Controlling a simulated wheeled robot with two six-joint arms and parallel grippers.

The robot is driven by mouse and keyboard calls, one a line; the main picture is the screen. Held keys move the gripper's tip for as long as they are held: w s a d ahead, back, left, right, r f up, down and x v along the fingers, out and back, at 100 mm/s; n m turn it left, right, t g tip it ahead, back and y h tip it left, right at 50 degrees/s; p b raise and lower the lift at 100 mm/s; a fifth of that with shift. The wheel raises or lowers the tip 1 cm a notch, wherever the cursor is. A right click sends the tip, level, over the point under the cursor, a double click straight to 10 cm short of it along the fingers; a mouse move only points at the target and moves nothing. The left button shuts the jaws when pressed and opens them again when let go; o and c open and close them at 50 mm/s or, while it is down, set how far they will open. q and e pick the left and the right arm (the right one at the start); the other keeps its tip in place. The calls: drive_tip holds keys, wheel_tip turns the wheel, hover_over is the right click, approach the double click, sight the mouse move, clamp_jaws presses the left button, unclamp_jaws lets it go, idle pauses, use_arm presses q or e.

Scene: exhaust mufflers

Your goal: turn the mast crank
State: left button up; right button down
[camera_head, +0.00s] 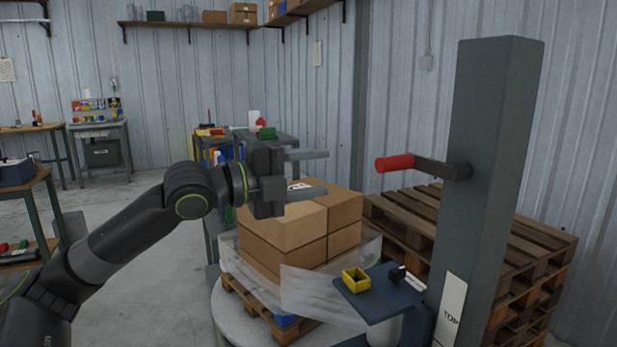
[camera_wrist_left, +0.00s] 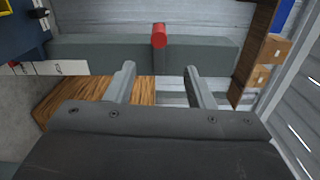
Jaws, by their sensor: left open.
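The mast (camera_head: 485,180) is a tall grey post at the right of the head view. Its crank arm (camera_head: 443,168) sticks out to the left and ends in a red handle (camera_head: 394,163). My left gripper (camera_head: 326,172) is open and empty, to the left of the red handle and apart from it, with its fingers pointing at the mast. In the left wrist view the red handle (camera_wrist_left: 159,36) shows in front of the mast (camera_wrist_left: 100,56), beyond the gap between the open fingertips (camera_wrist_left: 160,72). My right gripper is not in view.
Stacked cardboard boxes (camera_head: 285,224) stand on a pallet below my left gripper. A small shelf (camera_head: 380,304) at the mast carries a yellow tray (camera_head: 356,281). Stacked wooden pallets (camera_head: 540,255) stand behind the mast. The air between gripper and handle is clear.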

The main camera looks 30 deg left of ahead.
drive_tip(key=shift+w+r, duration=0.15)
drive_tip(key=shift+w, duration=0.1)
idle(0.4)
